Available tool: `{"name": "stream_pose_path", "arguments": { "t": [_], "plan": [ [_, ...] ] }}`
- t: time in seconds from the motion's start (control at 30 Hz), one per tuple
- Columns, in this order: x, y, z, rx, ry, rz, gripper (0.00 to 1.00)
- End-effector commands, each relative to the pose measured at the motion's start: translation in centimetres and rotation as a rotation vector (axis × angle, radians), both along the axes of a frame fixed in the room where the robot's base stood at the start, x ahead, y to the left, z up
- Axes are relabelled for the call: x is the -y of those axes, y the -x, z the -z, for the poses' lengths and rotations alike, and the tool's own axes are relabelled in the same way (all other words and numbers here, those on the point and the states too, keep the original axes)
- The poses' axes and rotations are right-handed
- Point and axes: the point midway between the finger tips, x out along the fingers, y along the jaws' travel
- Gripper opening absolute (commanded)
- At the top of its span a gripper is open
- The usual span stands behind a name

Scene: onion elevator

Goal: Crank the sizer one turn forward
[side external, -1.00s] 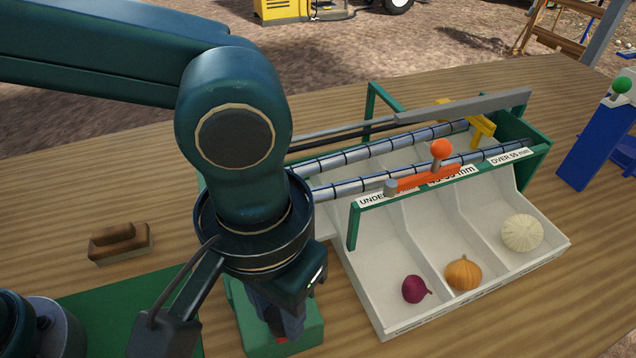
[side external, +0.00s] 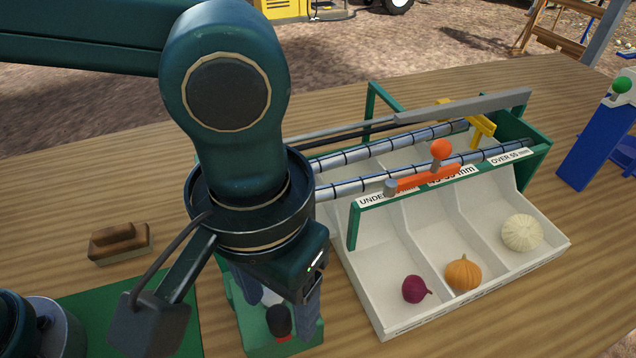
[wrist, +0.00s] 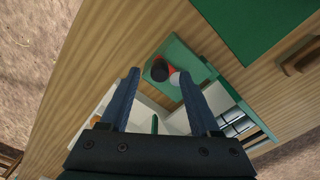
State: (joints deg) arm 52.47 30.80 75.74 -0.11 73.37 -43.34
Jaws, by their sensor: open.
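The sizer has two long metal rollers (side external: 400,148) on a green frame above a white sorting tray (side external: 393,322). Its orange crank arm (side external: 428,178) lies along the front roller, with a round orange knob (side external: 440,149) standing up from it. My gripper (side external: 285,325) is to the left of the tray, low over a green block that carries a black-and-red knob (side external: 279,322). In the wrist view my gripper (wrist: 160,84) is open, and the black-and-red knob (wrist: 160,71) shows just beyond and between the fingertips, not gripped. My gripper is well away from the crank.
A brush (side external: 120,243) lies at left. A blue stand with a green knob (side external: 621,85) stands at right. The table at left is mostly clear.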

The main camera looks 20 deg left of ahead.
Motion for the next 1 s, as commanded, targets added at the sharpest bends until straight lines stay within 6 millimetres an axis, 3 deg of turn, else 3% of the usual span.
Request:
{"name": "stream_pose_path", "arguments": {
  "t": [0.6,1.0],
  "plan": [
    [0.1,0.0,-4.7,0.002,0.002,0.0,0.63],
    [0.0,0.0,-5.1,0.0,0.0,-0.002,0.63]
  ]
}}
